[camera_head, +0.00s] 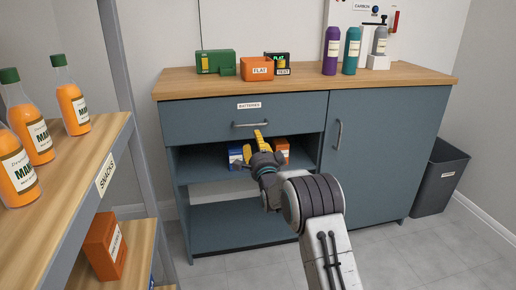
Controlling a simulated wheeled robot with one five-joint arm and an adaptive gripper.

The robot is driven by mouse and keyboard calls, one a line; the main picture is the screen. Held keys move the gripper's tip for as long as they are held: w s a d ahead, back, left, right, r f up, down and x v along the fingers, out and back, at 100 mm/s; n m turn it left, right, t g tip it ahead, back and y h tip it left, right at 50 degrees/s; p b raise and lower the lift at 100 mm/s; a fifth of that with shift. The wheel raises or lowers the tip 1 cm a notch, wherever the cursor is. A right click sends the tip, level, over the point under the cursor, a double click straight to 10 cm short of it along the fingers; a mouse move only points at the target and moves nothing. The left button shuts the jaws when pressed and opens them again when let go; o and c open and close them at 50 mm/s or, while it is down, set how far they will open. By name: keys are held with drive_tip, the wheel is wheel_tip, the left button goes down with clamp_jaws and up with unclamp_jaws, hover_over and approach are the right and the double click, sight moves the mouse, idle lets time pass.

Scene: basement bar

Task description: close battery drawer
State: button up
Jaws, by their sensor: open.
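The battery drawer (205,118) is the wide blue-grey front at the upper left of the cabinet, with a "BATTERIES" label (248,105) and a bar handle (249,124). Its front lies close under the worktop; I cannot tell whether it stands slightly out. My gripper (250,147) has yellow fingers, spread open and empty. In the picture it is just below the handle, in front of the open shelf space. The fingertips overlap the drawer's lower edge; contact cannot be told.
Blue (235,154) and orange (281,146) boxes sit on the shelf behind my gripper. The worktop (190,83) holds boxes and bottles. A door (375,160) is at right, a bin (438,180) beyond it. The snack shelf (75,165) stands close at left.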

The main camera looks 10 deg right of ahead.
drive_tip(key=shift+s+f, duration=0.2)
drive_tip(key=shift+s, duration=0.8)
drive_tip(key=s+r+n+g+p, duration=0.8)
drive_tip(key=s+r+p, duration=0.9)
drive_tip(key=r+p, duration=0.3)
drive_tip(key=s+r+n+g+p, duration=0.3)
drive_tip(key=s+p, duration=0.2)
drive_tip(key=s, duration=0.6)
drive_tip(key=s+r+n+g+p, duration=0.3)
drive_tip(key=s+p, duration=0.3)
drive_tip(key=s, duration=0.6)
drive_tip(key=s+r+n+g+p, duration=0.2)
drive_tip(key=s+r+n+p, duration=0.2)
drive_tip(key=s, duration=0.8)
drive_tip(key=shift+r+g+p, duration=0.3)
drive_tip(key=shift+g+p, duration=0.1)
drive_tip(key=shift+p, duration=0.25)
